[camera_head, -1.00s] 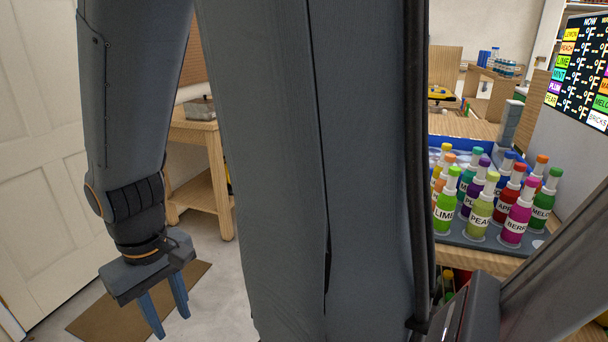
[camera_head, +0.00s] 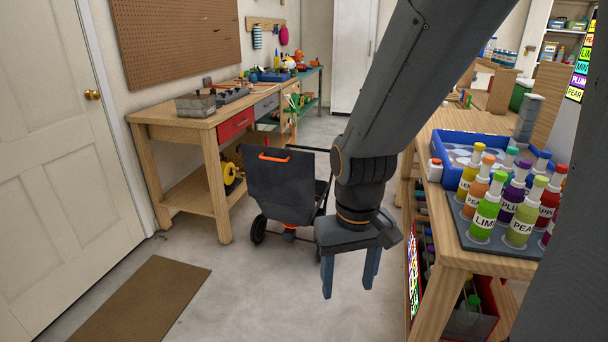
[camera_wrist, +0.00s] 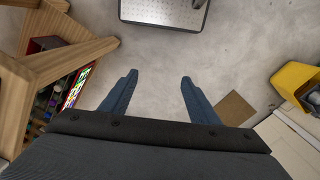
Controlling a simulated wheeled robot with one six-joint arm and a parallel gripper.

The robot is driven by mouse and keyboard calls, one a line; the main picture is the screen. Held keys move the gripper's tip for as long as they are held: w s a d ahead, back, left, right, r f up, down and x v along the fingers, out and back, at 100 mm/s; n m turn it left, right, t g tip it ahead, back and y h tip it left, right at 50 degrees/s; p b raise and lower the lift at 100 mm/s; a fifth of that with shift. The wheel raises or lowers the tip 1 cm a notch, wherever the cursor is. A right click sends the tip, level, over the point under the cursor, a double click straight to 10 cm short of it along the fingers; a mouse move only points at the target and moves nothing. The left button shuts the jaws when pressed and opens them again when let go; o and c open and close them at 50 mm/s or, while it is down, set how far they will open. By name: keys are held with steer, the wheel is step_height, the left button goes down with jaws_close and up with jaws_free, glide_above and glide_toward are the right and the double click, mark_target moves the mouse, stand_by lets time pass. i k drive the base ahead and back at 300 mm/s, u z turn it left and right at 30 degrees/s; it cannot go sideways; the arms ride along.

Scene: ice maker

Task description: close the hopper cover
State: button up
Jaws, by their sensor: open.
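My gripper (camera_head: 350,275) is open and empty, pointing down over the concrete floor. In the head view it hangs in front of and to the right of a wheeled cart. The cart has a dark grey panel (camera_head: 285,185) with an orange handle along its top, and black wheels. I cannot tell whether this panel is the hopper cover; nothing else in view is clearly a hopper. My arm and gripper hide the cart's right part. In the wrist view the spread fingers (camera_wrist: 160,92) have only bare floor between them.
A wooden workbench (camera_head: 180,117) stands behind the cart. A bottle table (camera_head: 445,255) is close on the right. A white door (camera_head: 60,150) and brown mat (camera_head: 145,298) are at left. A yellow bin (camera_wrist: 296,80) shows in the wrist view.

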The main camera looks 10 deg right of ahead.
mark_target(279, 175)
steer(key=u, duration=0.6)
steer(key=i, duration=0.7)
steer(key=u, duration=0.7)
steer(key=i, duration=1.5)
steer(key=z, duration=1.3)
steer(key=i, duration=0.5)
steer(key=z, duration=0.45)
